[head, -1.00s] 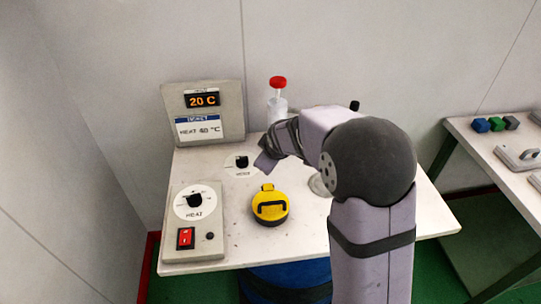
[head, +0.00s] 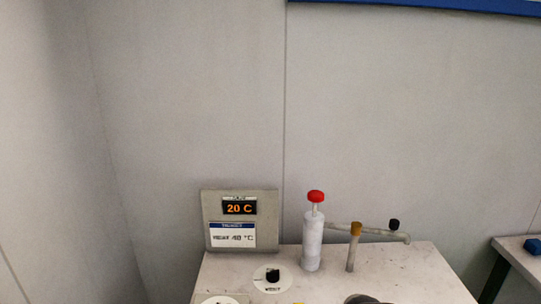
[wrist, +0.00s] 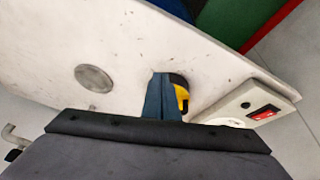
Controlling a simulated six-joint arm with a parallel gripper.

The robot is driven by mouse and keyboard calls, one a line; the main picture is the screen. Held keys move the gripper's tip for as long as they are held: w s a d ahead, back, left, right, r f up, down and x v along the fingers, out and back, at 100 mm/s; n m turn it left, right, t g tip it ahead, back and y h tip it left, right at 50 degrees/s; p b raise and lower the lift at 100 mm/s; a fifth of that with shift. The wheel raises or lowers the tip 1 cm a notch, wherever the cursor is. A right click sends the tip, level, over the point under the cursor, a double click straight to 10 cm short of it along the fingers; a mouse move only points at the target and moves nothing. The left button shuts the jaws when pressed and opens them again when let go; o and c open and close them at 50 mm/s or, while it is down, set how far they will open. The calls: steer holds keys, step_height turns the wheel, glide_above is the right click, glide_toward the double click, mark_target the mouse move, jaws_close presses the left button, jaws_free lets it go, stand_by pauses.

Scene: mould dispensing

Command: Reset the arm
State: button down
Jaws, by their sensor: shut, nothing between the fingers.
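My gripper (wrist: 160,80) shows in the wrist view with its two dark blue fingers together and nothing between them. It is above the pale table (wrist: 120,40). The yellow and black round piece (wrist: 182,96) lies on the table beyond the fingers and is partly hidden by them; I cannot tell the gap. In the head view the gripper is out of the picture, and only a dark rounded bit of what looks like my arm shows at the bottom edge.
A display panel (head: 240,235) reading 20 C, a red-topped white cylinder (head: 312,240), a tap pipe (head: 370,231) and a black knob (head: 272,276) stand along the table's back. The wrist view shows a red-switch box (wrist: 245,104) and a round metal disc (wrist: 94,78).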

steer(key=s+d+m+g+p, duration=0.25)
steer(key=s+m+g, duration=0.2)
steer(key=s, duration=0.75)
step_height(320, 180, up, 14)
steer(key=r+n+p, duration=0.1)
steer(key=p, duration=1.5)
steer(key=f+b, duration=0.6)
steer(key=shift+w+a, duration=0.3)
steer(key=shift+a, duration=0.1)
